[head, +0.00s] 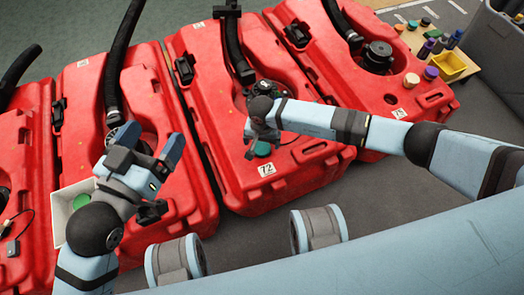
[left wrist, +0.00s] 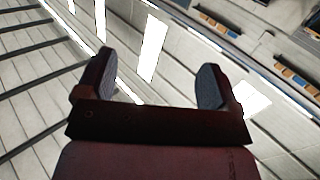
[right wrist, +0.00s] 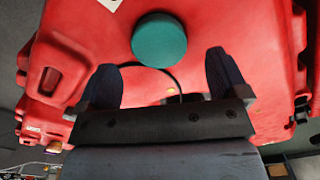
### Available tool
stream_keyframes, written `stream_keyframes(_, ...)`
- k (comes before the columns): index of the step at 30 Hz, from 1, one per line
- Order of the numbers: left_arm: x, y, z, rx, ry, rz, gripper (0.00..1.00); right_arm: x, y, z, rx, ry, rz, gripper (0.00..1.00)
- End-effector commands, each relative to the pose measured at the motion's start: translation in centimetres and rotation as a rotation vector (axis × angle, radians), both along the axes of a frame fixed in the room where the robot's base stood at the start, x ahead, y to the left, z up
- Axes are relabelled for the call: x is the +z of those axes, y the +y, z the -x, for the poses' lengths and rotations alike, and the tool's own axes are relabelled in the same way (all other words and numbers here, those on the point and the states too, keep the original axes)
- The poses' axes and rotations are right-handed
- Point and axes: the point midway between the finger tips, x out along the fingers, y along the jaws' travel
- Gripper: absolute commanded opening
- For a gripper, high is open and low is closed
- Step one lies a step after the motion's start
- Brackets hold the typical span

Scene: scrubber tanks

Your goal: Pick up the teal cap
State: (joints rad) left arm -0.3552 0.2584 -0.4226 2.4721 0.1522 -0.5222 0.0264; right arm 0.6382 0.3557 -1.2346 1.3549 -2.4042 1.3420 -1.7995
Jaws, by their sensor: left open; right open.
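The teal cap (head: 262,149) is a round disc on the front part of the red tank (head: 225,100) with the "72" label. In the right wrist view the teal cap (right wrist: 159,40) shows fully, beyond the fingertips and slightly left of the middle between them. My right gripper (right wrist: 168,75) is open and empty, apart from the cap; in the head view its fingers are largely hidden behind its own wrist. My left gripper (head: 148,150) is open and empty over the tank to the left, and its wrist view shows only ceiling and upper walls between its fingers (left wrist: 155,80).
Several red tanks with black hoses (head: 118,60) stand in a row. A white bin (head: 58,215) with a green item is at the left. A yellow tray (head: 450,66) and several coloured caps lie on a board at top right. A thin black cable (right wrist: 160,68) runs near the cap.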

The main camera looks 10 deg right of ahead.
Motion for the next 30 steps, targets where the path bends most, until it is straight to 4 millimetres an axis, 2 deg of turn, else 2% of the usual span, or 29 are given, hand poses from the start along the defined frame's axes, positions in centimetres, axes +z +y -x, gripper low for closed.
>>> stream_keyframes(1, -0.6, 0.2, -0.3, 0.000, -0.032, -0.017, 0.87, -1.6, 0.0, 0.0, -0.002, 0.002, -0.001, 0.92)
stream_keyframes(4, -0.3, 0.4, -0.7, 0.004, -0.080, -0.046, 0.87, -2.9, -0.1, 0.0, -0.002, 0.002, -0.001, 0.92)
stream_keyframes(12, 0.6, 0.6, -1.1, 0.002, -0.122, -0.063, 0.87, -3.1, -0.1, -0.1, 0.000, 0.000, 0.000, 0.92)
stream_keyframes(14, 0.5, 0.6, -1.0, 0.002, -0.119, -0.061, 0.87, -3.1, -0.1, -0.1, 0.000, 0.000, 0.000, 0.81)
stream_keyframes(20, 0.3, 0.5, -0.9, 0.003, -0.111, -0.060, 0.87, -3.1, -0.1, -0.1, 0.000, 0.000, 0.000, 0.35)
stream_keyframes(21, 0.3, 0.5, -0.9, 0.003, -0.111, -0.060, 0.87, -3.1, -0.1, -0.1, 0.000, 0.000, 0.000, 0.31)
stream_keyframes(30, 0.4, 0.5, -0.9, 0.003, -0.107, -0.059, 0.87, -2.8, -0.1, -0.1, 0.000, -0.001, -0.001, 0.31)
